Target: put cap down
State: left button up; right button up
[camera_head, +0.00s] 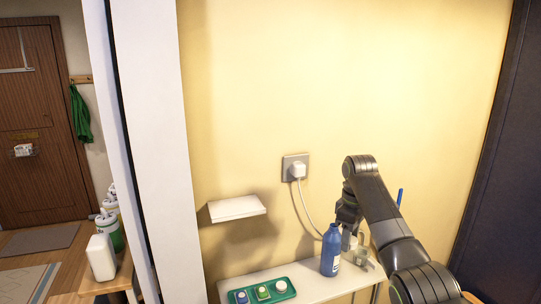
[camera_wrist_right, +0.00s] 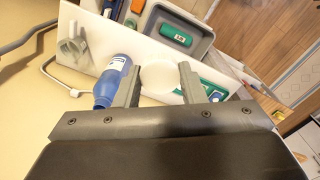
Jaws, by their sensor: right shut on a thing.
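My right gripper (camera_head: 348,222) reaches down over the white shelf (camera_head: 310,283) near the blue bottle (camera_head: 331,252). In the right wrist view, a round white cap (camera_wrist_right: 158,76) lies between the fingertips of the right gripper (camera_wrist_right: 160,82), which is shut on it. The bottle (camera_wrist_right: 113,82) shows there just left of the left finger. In the head view the bottle stands upright; I cannot make out the held cap there. A green tray (camera_head: 243,301) with several round caps lies at the shelf's front left. My left gripper is out of view.
A white plug (camera_head: 298,170) sits in a wall socket, its cord hanging behind the shelf. A small empty wall shelf (camera_head: 237,208) is at left. In the right wrist view, a grey bin (camera_wrist_right: 205,45) holds a green item, and a grey fitting (camera_wrist_right: 72,46) lies near the bottle.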

notch_tip(320, 180, down, 14)
jog(key=w+b, duration=0.1)
jog(key=b, duration=1.1)
jog(key=shift+r, duration=0.25)
